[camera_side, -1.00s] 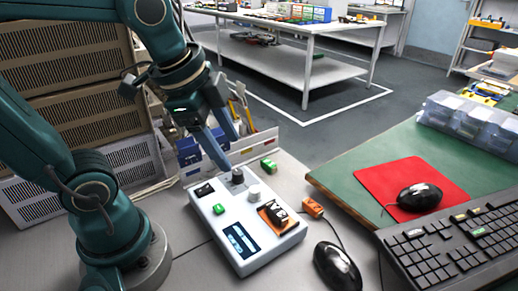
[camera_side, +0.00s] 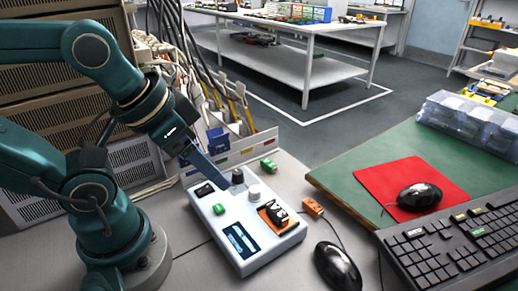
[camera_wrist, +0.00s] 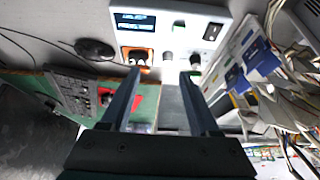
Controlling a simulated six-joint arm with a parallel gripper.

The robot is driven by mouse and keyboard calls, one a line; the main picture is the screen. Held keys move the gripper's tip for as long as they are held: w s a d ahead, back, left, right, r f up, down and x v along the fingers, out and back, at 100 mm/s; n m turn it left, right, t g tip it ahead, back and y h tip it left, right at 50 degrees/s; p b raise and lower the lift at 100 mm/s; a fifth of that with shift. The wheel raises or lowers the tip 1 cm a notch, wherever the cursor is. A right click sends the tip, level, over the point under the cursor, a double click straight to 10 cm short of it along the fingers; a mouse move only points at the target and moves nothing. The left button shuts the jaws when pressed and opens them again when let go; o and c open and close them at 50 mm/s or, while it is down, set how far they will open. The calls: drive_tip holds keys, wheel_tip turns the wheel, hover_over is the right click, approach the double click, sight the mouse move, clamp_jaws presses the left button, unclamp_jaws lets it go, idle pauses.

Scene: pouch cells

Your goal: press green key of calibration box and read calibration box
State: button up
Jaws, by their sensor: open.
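The calibration box (camera_side: 245,255) is a white box lying on the grey bench in the side view. It has a lit display (camera_side: 240,240), a green key (camera_side: 219,209), a black knob (camera_side: 237,175), a white knob (camera_side: 254,192) and a black switch (camera_side: 204,190). My gripper (camera_side: 222,179) is above the box's far edge, close to the black knob, tilted down. In the wrist view my gripper (camera_wrist: 160,73) is open with nothing between its fingers. The green key (camera_wrist: 178,23) shows there beyond the fingertips. The display's reading is too small to tell.
A black item (camera_side: 278,212) sits on the box's orange pad. A loose green block (camera_side: 268,165) and orange block (camera_side: 312,207) lie nearby. A black mouse (camera_side: 337,267) is at the box's right.

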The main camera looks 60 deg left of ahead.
idle(0.4)
clamp_jaws()
idle(1.6)
